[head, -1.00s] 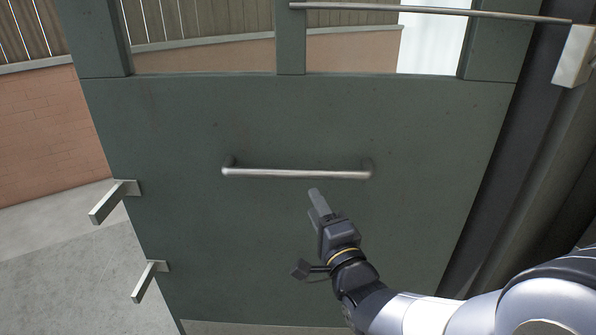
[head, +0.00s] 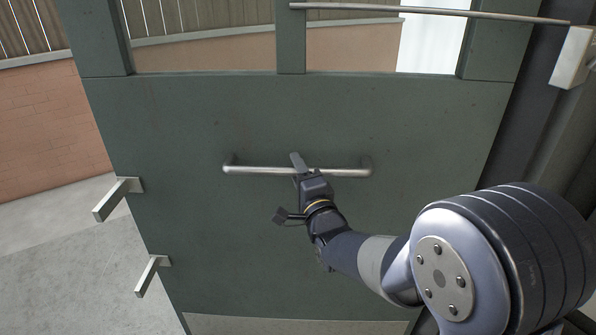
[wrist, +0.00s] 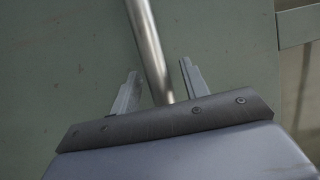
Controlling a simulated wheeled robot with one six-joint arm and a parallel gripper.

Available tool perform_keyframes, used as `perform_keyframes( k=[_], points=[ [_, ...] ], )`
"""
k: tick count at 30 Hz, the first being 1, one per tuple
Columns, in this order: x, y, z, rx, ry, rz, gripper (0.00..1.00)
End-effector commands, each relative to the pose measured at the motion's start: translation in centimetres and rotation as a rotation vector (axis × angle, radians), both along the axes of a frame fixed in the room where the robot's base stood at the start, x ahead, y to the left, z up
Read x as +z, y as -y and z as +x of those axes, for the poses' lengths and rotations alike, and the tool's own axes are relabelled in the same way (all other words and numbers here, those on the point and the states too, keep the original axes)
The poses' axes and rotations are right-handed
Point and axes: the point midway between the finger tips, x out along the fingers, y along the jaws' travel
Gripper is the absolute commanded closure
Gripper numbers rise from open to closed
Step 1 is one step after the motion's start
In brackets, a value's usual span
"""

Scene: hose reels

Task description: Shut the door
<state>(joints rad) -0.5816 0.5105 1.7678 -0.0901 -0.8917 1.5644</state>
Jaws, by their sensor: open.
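The door (head: 200,240) is a dark green panel with window openings at its top, and it fills most of the head view. It stands ajar, with paving and a brick wall showing past its left edge. A horizontal metal bar handle (head: 250,170) runs across its middle. My gripper (head: 298,160) is at the middle of this handle in the head view. In the wrist view the open fingers (wrist: 157,85) lie on either side of the handle bar (wrist: 148,45). I cannot tell whether either finger touches it.
Two metal lever-like pieces, an upper one (head: 118,197) and a lower one (head: 152,273), stick out from the door's left edge. A thin metal rod (head: 430,11) runs along the top to a pale box (head: 573,58) at right. Pavement (head: 60,270) lies open at left.

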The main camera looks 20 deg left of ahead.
Motion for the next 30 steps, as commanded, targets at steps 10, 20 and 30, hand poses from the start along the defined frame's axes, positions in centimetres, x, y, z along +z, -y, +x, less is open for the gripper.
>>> perform_keyframes(
  k=[10, 20, 30],
  points=[
    [-0.03, 0.02, -0.03, 0.000, -0.001, -0.001, 0.74],
    [-0.04, 0.03, -0.03, 0.000, -0.001, -0.001, 1.00],
    [-0.08, 0.04, -0.12, 0.002, -0.001, -0.001, 1.00]
  ],
)
